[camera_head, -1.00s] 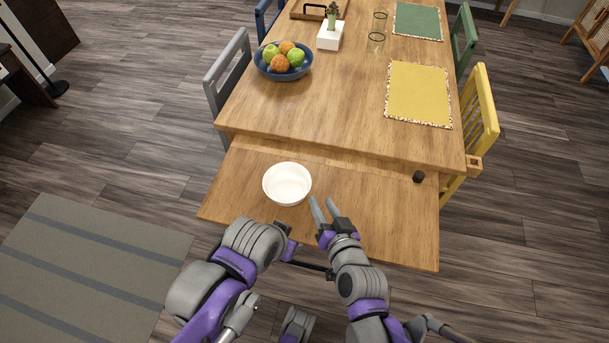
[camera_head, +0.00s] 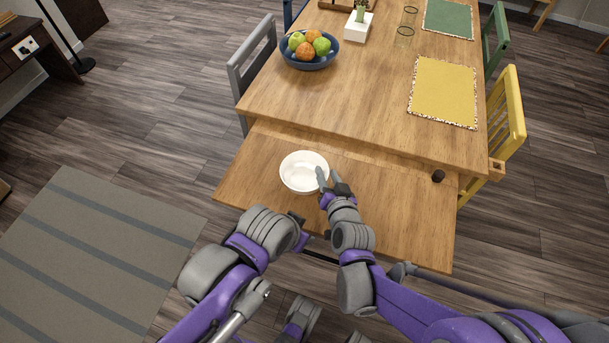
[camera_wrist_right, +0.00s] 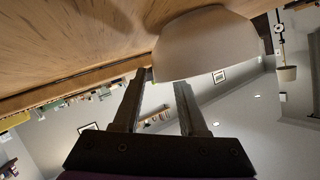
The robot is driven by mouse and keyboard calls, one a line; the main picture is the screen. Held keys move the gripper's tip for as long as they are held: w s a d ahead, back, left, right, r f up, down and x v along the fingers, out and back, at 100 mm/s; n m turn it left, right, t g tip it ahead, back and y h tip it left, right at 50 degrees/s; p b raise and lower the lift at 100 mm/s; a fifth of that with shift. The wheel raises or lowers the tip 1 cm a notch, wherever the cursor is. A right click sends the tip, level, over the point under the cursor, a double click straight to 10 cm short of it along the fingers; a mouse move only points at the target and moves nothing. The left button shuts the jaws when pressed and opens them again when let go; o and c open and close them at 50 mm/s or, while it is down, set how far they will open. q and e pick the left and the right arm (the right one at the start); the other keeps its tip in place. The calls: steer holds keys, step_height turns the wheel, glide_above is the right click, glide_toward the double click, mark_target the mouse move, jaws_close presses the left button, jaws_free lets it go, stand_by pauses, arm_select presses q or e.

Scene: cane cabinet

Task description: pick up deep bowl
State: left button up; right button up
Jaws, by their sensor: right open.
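The white deep bowl (camera_head: 300,172) sits upright on the lower wooden leaf at the near end of the table. My right gripper (camera_head: 330,181) is at the bowl's right near side, open, with one finger overlapping the rim in the head view. In the right wrist view the bowl (camera_wrist_right: 205,45) fills the upper middle, close beyond the open fingertips (camera_wrist_right: 163,80). Whether a finger touches the bowl I cannot tell. My left arm's end (camera_head: 301,242) is low, in front of the leaf's near edge; its fingers cannot be made out.
A dark knob-like object (camera_head: 438,176) is at the leaf's right. On the main tabletop are a blue fruit bowl (camera_head: 311,62), a white planter (camera_head: 357,27), glasses (camera_head: 404,38) and a yellow placemat (camera_head: 444,91). Grey (camera_head: 252,62) and yellow chairs (camera_head: 507,120) flank the table.

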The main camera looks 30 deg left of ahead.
jaws_close()
stand_by(1.4)
